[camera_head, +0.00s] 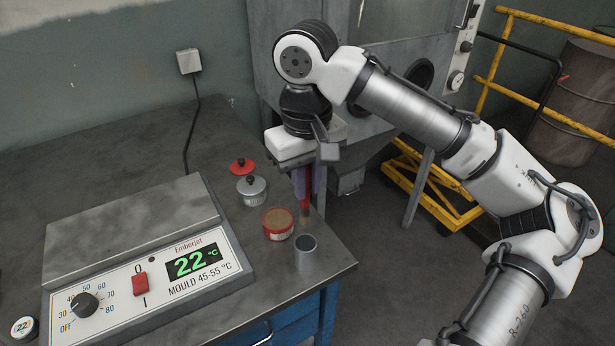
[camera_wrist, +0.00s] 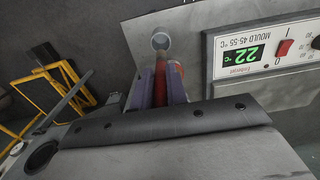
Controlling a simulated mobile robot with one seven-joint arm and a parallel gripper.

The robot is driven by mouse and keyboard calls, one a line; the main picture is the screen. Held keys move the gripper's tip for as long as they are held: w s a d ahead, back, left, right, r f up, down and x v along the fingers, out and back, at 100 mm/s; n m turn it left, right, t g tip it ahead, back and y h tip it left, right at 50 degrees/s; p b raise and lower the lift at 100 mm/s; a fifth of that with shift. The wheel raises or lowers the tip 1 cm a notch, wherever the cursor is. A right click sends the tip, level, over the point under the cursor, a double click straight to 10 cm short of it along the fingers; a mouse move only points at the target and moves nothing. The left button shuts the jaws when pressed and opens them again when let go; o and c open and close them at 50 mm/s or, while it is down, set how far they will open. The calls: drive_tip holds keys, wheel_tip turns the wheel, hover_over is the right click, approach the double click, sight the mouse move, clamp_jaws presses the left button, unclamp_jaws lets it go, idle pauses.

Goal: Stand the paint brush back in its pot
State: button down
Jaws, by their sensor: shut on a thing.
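My gripper (camera_head: 306,188) has purple fingers and is shut on the red handle of the paint brush (camera_head: 305,208). The brush hangs upright with its brownish bristles down, above the bench's right side. In the wrist view the red handle (camera_wrist: 160,84) lies between the two fingers (camera_wrist: 161,74). The grey, open-topped pot (camera_head: 305,256) stands upright near the bench's front right corner, nearer the camera than the brush. Its round mouth also shows in the wrist view (camera_wrist: 160,42), just past the fingers. The brush is apart from the pot, and I see nothing in it.
A red tub (camera_head: 278,226) with brown contents stands close beside the brush and pot. A lidded metal pot (camera_head: 252,191) and a red lid (camera_head: 243,166) lie behind. The Emberjet control box (camera_head: 140,250) fills the bench's left. The bench edge (camera_head: 345,265) is close on the right.

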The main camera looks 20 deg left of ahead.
sight(308, 209)
drive_tip(key=shift+f+b, duration=1.55)
drive_tip(key=shift+f, duration=1)
drive_tip(key=shift+d, duration=0.1)
drive_tip(key=shift+f+p, duration=0.3)
drive_tip(key=shift+f, duration=0.3)
wheel_tip(308, 209, down, 6)
drive_tip(key=b, duration=0.2)
drive_tip(key=shift+b, duration=0.35)
idle(2.9)
drive_tip(key=shift+c, duration=0.6)
unclamp_jaws()
